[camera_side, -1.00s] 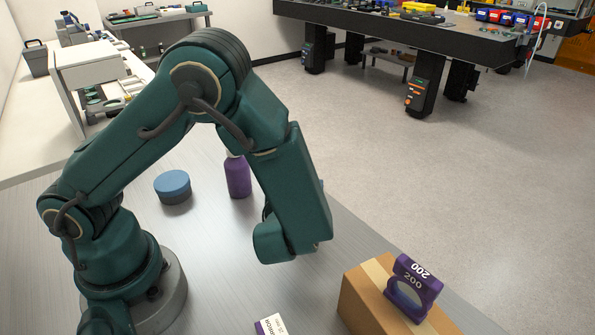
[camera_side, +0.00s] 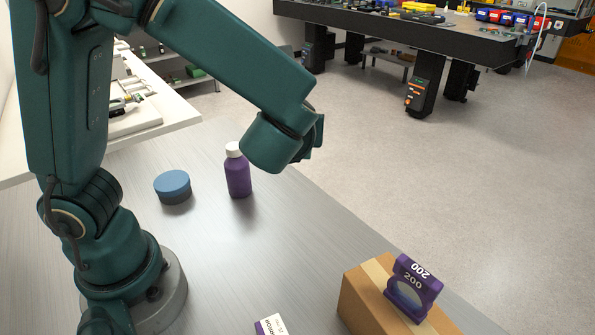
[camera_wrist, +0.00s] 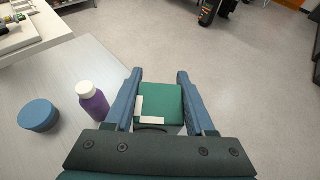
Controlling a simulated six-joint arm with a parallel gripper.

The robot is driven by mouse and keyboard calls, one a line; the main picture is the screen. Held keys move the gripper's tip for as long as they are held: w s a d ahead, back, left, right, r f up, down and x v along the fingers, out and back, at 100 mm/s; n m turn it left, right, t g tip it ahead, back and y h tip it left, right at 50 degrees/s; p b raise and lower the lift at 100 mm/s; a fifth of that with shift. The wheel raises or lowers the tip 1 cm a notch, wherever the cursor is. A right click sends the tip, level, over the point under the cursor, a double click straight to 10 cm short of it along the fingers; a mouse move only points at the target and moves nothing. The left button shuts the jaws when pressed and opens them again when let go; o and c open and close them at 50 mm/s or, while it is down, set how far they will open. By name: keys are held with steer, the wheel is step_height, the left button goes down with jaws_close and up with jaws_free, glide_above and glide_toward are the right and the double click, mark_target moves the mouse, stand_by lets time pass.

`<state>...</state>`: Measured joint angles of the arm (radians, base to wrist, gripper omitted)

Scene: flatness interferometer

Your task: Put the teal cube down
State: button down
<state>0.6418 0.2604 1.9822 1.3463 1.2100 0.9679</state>
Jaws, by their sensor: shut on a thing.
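The teal cube (camera_wrist: 160,103) shows in the wrist view between the two blue fingers of my gripper (camera_wrist: 157,98). It has white marks along its left and near edges. My gripper is shut on it and holds it up, apparently past the table's edge with grey floor behind. In the side view my gripper (camera_side: 312,140) is mostly hidden behind my own wrist, and I cannot make out the cube there for certain.
A purple bottle with a white cap (camera_side: 238,172) and a round blue-topped tin (camera_side: 173,187) stand on the grey table (camera_side: 235,255). A cardboard box (camera_side: 372,298) carries a purple holder marked 200 (camera_side: 412,288). A small white-and-purple box (camera_side: 270,325) lies at the front. The table's middle is clear.

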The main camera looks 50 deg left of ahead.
steer(key=s+a+n+g+y, duration=0.2)
steer(key=s+a+n+g, duration=0.15)
steer(key=a, duration=0.75)
steer(key=s+a+n+g+y, duration=0.2)
steer(key=a+n+g, duration=0.25)
steer(key=a, duration=0.55)
steer(key=s+a+n+g, duration=0.6)
steer(key=s+a+g, duration=0.1)
steer(key=s+a, duration=0.55)
glide_above(202, 156)
steer(key=shift+h, duration=0.4)
step_height(202, 156, down, 12)
steer(key=shift+w+f, duration=0.1)
steer(key=shift+f, duration=1.95)
steer(key=shift+f, duration=0.1)
steer(key=shift+c, duration=1.2)
jaws_free()
